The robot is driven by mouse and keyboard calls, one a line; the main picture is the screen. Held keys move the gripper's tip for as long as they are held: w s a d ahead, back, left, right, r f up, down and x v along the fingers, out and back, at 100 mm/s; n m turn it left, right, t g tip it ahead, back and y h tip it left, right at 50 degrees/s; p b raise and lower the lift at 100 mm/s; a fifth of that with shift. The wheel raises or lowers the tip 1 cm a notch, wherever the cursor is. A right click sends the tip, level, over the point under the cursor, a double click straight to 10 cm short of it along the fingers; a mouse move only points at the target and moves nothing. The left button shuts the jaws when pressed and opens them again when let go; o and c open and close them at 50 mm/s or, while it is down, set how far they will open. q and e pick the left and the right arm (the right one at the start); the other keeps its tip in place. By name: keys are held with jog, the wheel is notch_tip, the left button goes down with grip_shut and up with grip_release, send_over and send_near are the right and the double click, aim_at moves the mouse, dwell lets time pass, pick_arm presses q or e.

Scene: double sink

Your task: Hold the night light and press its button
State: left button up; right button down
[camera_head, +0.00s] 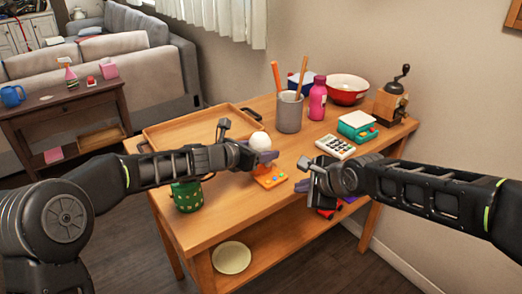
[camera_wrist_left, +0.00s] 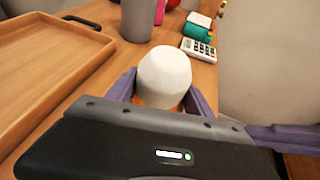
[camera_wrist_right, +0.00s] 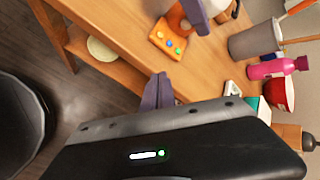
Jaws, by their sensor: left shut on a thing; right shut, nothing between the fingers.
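The night light has a white dome (camera_head: 260,141) and an orange lower part; the dome also shows in the left wrist view (camera_wrist_left: 164,76). My left gripper (camera_head: 262,157) is shut on the night light, with one finger on each side below the dome. An orange panel with several coloured buttons (camera_head: 270,177) lies just in front at table height; it also shows in the right wrist view (camera_wrist_right: 172,43). I cannot tell whether the panel joins the light. My right gripper (camera_head: 303,167) is shut and empty, right of the panel and apart from it.
A wooden tray (camera_head: 165,134) lies behind my left arm. A green pot (camera_head: 187,196) stands at the table's front left. A grey cup (camera_head: 289,112), pink bottle (camera_head: 317,98), red bowl (camera_head: 347,90), calculator (camera_head: 335,147) and grinder (camera_head: 391,103) stand toward the back and right.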

aim_at(277, 182)
dwell(0.3)
jog(key=shift+w+a, duration=0.9)
jog(key=shift+w, duration=0.25)
jog(key=shift+w+a, duration=0.95)
jog(key=shift+w, duration=0.2)
jog(key=shift+w+a, duration=0.9)
jog(key=shift+w, duration=0.25)
jog(key=shift+w+a, duration=0.1)
jog(key=shift+w+a, duration=0.2)
jog(key=shift+w, duration=0.05)
jog(key=shift+w+a, duration=0.15)
jog(key=shift+w, duration=0.05)
jog(key=shift+s, duration=0.15)
jog(key=shift+s+d, duration=0.4)
jog(key=shift+d, duration=0.05)
jog(key=s+d, duration=0.3)
jog(key=s, duration=0.1)
jog(key=shift+s+d, duration=0.4)
